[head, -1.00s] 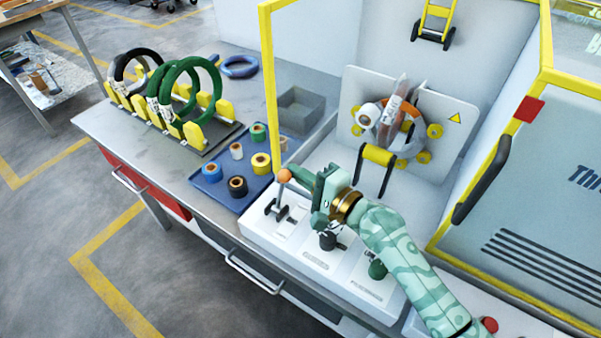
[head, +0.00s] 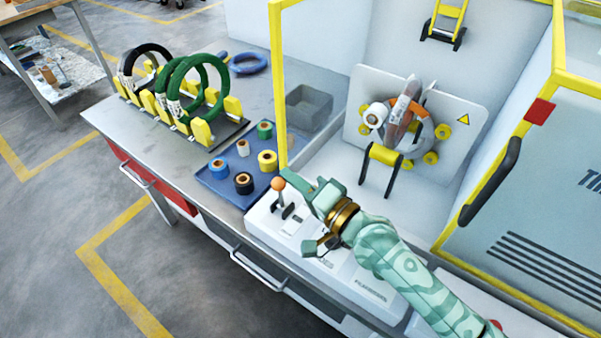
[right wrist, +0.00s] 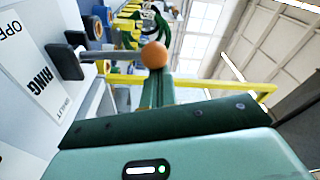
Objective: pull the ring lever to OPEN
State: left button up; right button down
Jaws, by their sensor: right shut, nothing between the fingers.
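The ring lever (head: 282,197) has an orange ball knob (head: 278,184) and stands on the white control panel, leaning to the front left. In the right wrist view its knob (right wrist: 154,55) shows at the end of my fingers, with the rod running to a black base (right wrist: 65,60). RING and part of OPEN are printed beside it. My right gripper (head: 303,187) is shut and empty, its tip just right of the knob. I cannot tell whether it touches the knob. My left gripper is out of view.
A blue tray (head: 217,188) with several tape rolls lies left of the lever. A yellow post (head: 279,90) rises behind the lever. The coil machine plate (head: 465,105) stands at the back right. A coil rack (head: 205,145) stands further left.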

jog(key=n, duration=0.1)
jog(key=s+a+n, duration=0.1)
jog(key=shift+s+a+r+n, duration=0.1)
jog(key=shift+s+r+n, duration=0.05)
jog(key=shift+s+n, duration=0.15)
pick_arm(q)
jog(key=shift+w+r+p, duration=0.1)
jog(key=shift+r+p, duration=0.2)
pick_arm(e)
jog(key=shift+s+a+f+n+y, duration=0.2)
jog(key=shift+s+a+n+y, duration=0.35)
jog(key=shift+n, duration=0.55)
jog(key=shift+s, duration=0.1)
jog(key=shift+d, duration=0.1)
